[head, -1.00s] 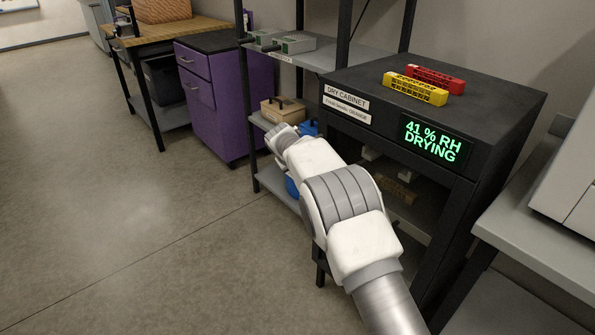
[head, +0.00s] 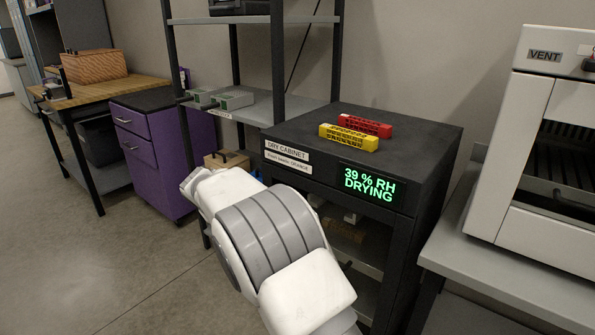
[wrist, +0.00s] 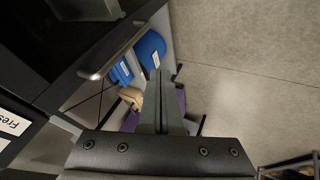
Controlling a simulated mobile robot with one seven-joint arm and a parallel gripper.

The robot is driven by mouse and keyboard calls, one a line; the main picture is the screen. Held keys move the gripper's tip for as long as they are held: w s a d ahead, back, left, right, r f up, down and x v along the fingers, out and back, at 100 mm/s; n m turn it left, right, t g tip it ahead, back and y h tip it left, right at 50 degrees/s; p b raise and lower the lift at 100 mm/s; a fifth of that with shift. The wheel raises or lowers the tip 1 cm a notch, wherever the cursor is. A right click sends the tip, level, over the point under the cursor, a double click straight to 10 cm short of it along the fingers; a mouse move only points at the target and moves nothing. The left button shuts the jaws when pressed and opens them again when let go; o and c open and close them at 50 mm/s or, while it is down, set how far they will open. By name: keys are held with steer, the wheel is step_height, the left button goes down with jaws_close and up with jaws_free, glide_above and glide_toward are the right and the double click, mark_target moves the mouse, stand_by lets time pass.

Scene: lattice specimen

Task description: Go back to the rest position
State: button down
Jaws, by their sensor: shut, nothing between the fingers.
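My gripper (wrist: 160,100) shows in the wrist view with its two grey fingers together and nothing between them. It hangs over open floor in front of the dry cabinet and shelf. In the head view my gripper is hidden behind my white and grey arm, which crosses in front of the dry cabinet (head: 425,165). The cabinet display (head: 369,183) reads 39 % RH DRYING. A red lattice specimen (head: 366,126) and a yellow lattice specimen (head: 349,138) lie side by side on top of the cabinet.
A shelf rack (head: 265,108) and a purple drawer unit (head: 150,160) stand left of the cabinet. A white machine marked VENT (head: 545,215) stands on a bench at right. Blue containers (wrist: 150,47) and a cabinet handle (wrist: 112,55) are close to my gripper. Floor (head: 70,265) is clear at left.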

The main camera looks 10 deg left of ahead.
steer(key=d+r+m, duration=0.2)
steer(key=d+r, duration=0.4)
steer(key=d, duration=0.3)
steer(key=d+r+m, duration=0.1)
steer(key=d+r, duration=0.4)
steer(key=d, duration=0.4)
steer(key=s+d+r+m+g, duration=0.1)
steer(key=s+d+r+m, duration=0.35)
steer(key=d, duration=0.85)
steer(key=s+d+m, duration=0.1)
steer(key=s+d, duration=0.5)
steer(key=s, duration=0.3)
steer(key=s+d+m+h+p, duration=0.1)
steer(key=s+d, duration=0.4)
steer(key=s, duration=0.5)
steer(key=s+d+m, duration=0.1)
steer(key=s+d, duration=0.5)
steer(key=s, duration=0.3)
step_height(320, 180, up, 18)
steer(key=p, duration=1.7)
steer(key=shift+g, duration=0.3)
